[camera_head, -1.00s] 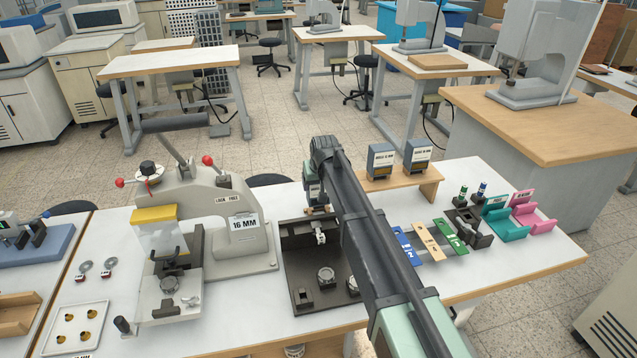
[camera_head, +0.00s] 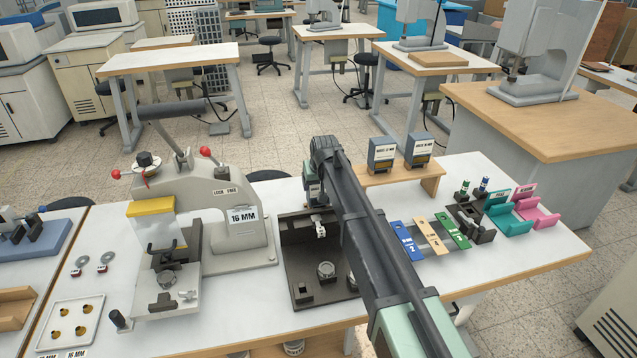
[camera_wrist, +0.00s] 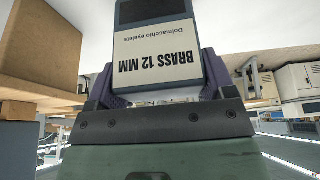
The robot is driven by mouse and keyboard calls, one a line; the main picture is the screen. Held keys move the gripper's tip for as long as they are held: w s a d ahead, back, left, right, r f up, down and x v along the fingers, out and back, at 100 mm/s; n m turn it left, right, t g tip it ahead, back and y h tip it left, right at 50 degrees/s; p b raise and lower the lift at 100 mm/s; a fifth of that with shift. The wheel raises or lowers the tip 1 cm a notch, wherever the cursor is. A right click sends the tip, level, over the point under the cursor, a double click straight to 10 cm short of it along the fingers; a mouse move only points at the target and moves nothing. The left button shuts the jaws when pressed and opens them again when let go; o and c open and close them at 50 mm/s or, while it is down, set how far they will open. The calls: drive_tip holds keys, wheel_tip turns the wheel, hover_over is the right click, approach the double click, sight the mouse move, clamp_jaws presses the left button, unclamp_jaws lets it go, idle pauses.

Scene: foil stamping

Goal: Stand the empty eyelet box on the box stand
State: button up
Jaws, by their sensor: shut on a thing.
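The eyelet box (camera_wrist: 155,50) has a dark top part and a white label reading BRASS 12 MM, upside down in the wrist view. My gripper (camera_wrist: 166,82) is shut on it, with a purple finger on each side. I cannot see whether the box is empty.
A grey press (camera_head: 220,205) marked 16 MM stands left. A dark fixture tray (camera_head: 300,265) lies below my arm. Coloured strips (camera_head: 433,237) and teal and pink holders (camera_head: 510,222) lie right.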

drive_tip(key=shift+f+b, duration=0.3)
drive_tip(key=shift+f, duration=0.1)
drive_tip(key=o, duration=1.1)
drive_tip(key=shift+c, duration=0.2)
drive_tip(key=p+v, duration=1)
drive_tip(key=v, duration=0.1)
drive_tip(key=shift+f, duration=0.1)
